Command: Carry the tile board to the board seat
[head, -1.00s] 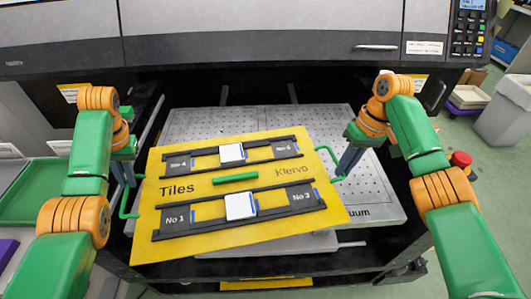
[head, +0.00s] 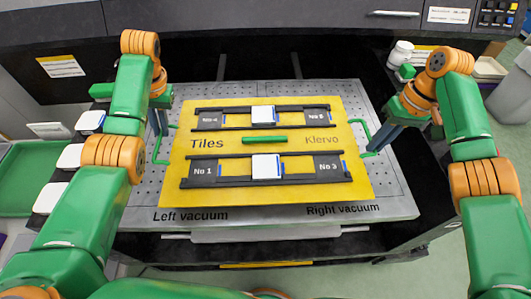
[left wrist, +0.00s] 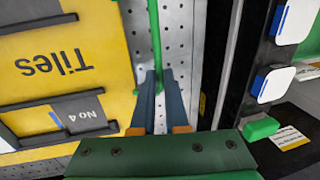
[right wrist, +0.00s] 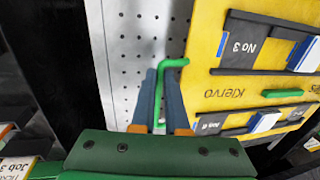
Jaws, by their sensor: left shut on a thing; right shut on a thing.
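The yellow tile board (head: 225,150), lettered Tiles and Klervo, lies over a grey perforated plate (head: 345,95) marked Left vacuum and Right vacuum. It carries black rails, two white tiles (head: 266,167) and a green bar (head: 265,139). My left gripper (head: 160,135) is shut on the board's left green handle (left wrist: 156,50). My right gripper (head: 378,140) is shut on the right green handle (right wrist: 160,85). The board looks about level. I cannot tell whether it touches the plate. No separate board seat can be made out.
The machine's dark side walls stand close beside both arms. White tiles (head: 70,156) sit at the left near a green tray (head: 28,180). A white jar (head: 400,54) stands at the back right. A grey front panel (head: 300,15) spans the back.

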